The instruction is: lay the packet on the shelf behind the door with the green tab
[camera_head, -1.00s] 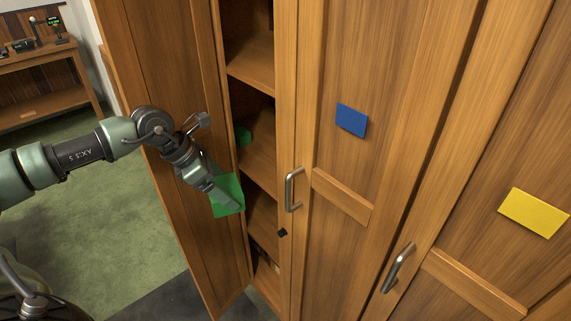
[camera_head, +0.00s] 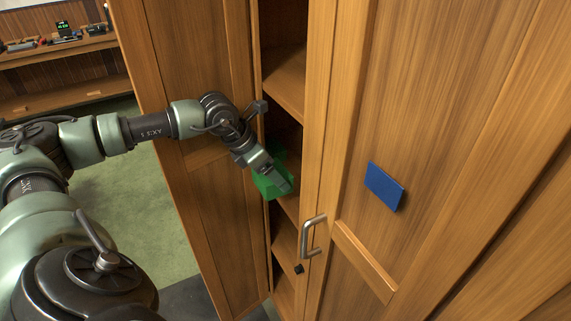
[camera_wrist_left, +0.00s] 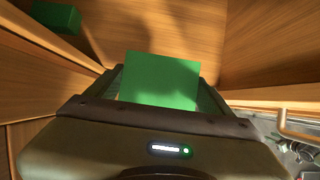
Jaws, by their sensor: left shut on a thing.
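My left gripper (camera_head: 278,178) is shut on a flat green packet (camera_head: 266,185) at the opening of the cabinet. In the left wrist view the green packet (camera_wrist_left: 160,78) sticks out between the fingers, facing the inside of the cabinet. The leftmost door (camera_head: 190,130) stands open; no green tab shows on the face I see. Behind the opening are several wooden shelves (camera_head: 285,80). A second green thing (camera_head: 281,153) is inside, beyond the packet; the left wrist view shows it as a small dark green block (camera_wrist_left: 56,18). My right gripper is out of view.
The door to the right is shut, with a blue tab (camera_head: 385,187) and a metal handle (camera_head: 312,236) close beside the opening. A wooden bench (camera_head: 60,80) with small devices stands at the back left. Green floor (camera_head: 130,200) lies free left of the open door.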

